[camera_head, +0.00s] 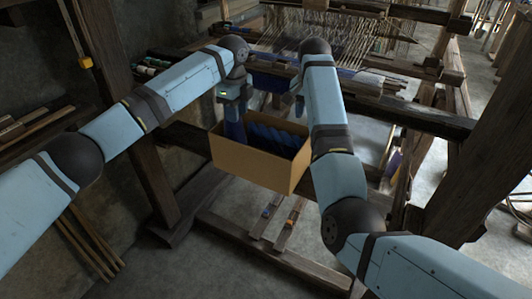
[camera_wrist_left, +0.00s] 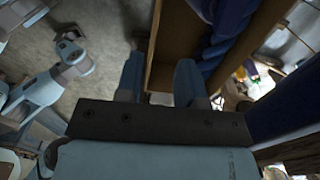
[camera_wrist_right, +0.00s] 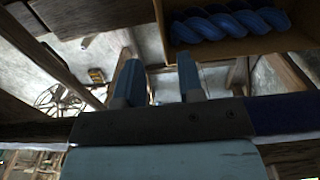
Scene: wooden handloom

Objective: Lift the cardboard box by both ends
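The open-topped cardboard box (camera_head: 250,164) is in the middle of the head view, with blue twisted yarn (camera_head: 278,140) inside. My left gripper (camera_head: 236,128) is at the box's left end, pointing down. In the left wrist view its fingers (camera_wrist_left: 158,80) are apart, one on each side of the box's thin end wall (camera_wrist_left: 154,40), with gaps showing. My right gripper is mostly hidden behind my right forearm in the head view. In the right wrist view its fingers (camera_wrist_right: 159,80) are apart, on either side of the box's other end wall (camera_wrist_right: 161,28).
The wooden loom (camera_head: 400,115) with stretched warp threads stands behind and right of the box. A dark post (camera_head: 150,180) stands at left. Slim wooden bars (camera_head: 275,225) lie low beneath the box. What supports the box is hard to see. Bare floor (camera_head: 240,205) shows in front.

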